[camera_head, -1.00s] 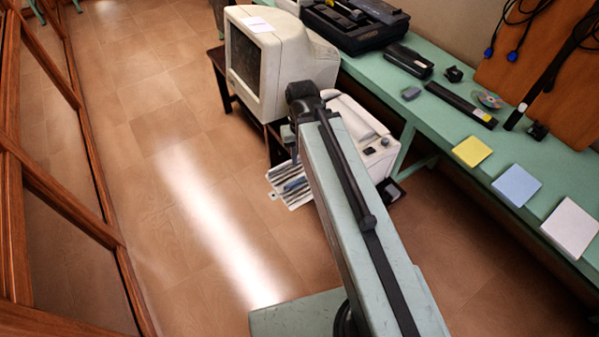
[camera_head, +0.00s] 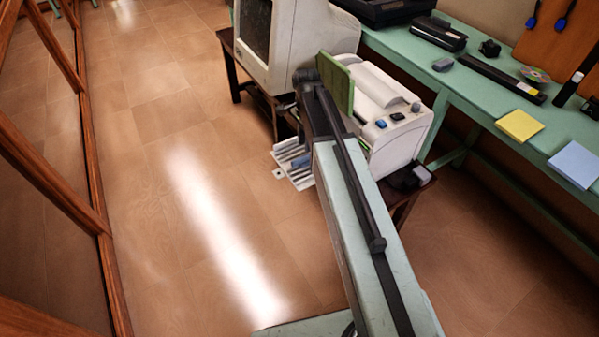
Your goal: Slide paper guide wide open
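A white printer (camera_head: 410,140) with dark and blue buttons stands right of centre, behind my arm. A flat green panel (camera_head: 338,84) stands upright at the printer's left side. I cannot tell whether it is the paper guide. My arm reaches up from the bottom edge and covers part of the printer's front. My gripper does not show; it is hidden behind the arm's far end.
A bulky monitor (camera_head: 288,40) stands behind the printer on a dark wooden stand. A green bench (camera_head: 475,115) runs along the right with a yellow pad (camera_head: 519,125), a blue pad (camera_head: 574,164) and small devices. Wood-framed glass lines the left; the tiled floor (camera_head: 160,150) between is clear.

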